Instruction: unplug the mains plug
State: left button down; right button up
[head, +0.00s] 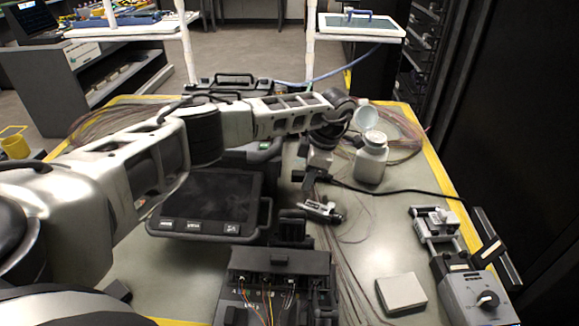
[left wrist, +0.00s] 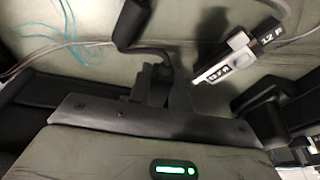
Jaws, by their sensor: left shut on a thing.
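My left arm reaches across the table from the left, and my left gripper (head: 311,178) points down near the table's middle. It is shut on a small dark piece at the end of a black cable (head: 390,190), which looks like the mains plug. In the left wrist view, the gripper fingers (left wrist: 160,92) close around a dark part with a black cable stem (left wrist: 150,47) coming out of it. The fingers hide most of the plug. I cannot tell whether it is seated in a socket or free. My right gripper is not in view.
A tablet-like device (head: 205,197) stands left of the gripper. A white bottle (head: 371,160) stands close right. A black tray unit (head: 277,263) is in front.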

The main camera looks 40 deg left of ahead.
pick_arm(q)
jog(key=shift+b+x, duration=0.7)
jog(key=shift+x, duration=0.15)
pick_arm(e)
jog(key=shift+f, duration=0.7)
pick_arm(q)
jog(key=c, duration=1.2)
grip_release()
jog(key=shift+w+d, duration=0.1)
jog(key=shift+d, duration=0.1)
jog(key=v, duration=0.4)
jog(key=shift+w+r, duration=0.1)
jog(key=shift+r, duration=0.2)
jog(key=v, duration=1.1)
jog(key=shift+r, duration=0.2)
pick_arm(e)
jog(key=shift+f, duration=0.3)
